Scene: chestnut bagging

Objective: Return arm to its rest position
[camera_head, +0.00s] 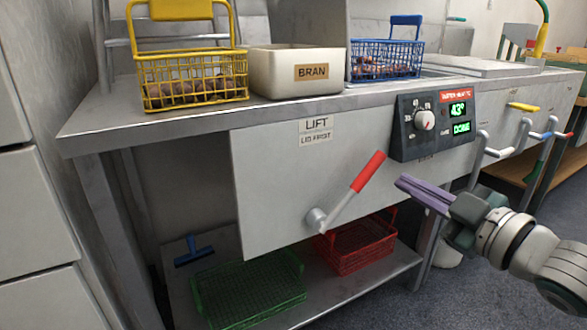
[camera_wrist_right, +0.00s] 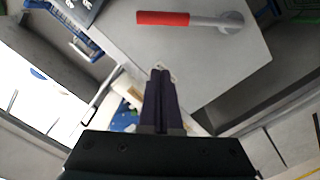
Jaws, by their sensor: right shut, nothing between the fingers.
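My right gripper (camera_head: 424,193) comes in from the right in the head view. Its purple fingers are together and empty, pointing left toward the red-handled lever (camera_head: 369,171) on the front panel, with a gap between them. In the right wrist view the shut fingers (camera_wrist_right: 161,75) point up the picture, and the lever's red grip (camera_wrist_right: 163,18) lies beyond them, apart. My left gripper is not in view.
On the counter (camera_head: 95,123) stand a yellow basket of chestnuts (camera_head: 190,62), a BRAN bin (camera_head: 275,88) and a blue basket (camera_head: 412,50). A control box (camera_head: 405,146) and tap handles (camera_head: 490,150) line the front. Green (camera_head: 200,300) and red (camera_head: 365,268) baskets sit on the lower shelf.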

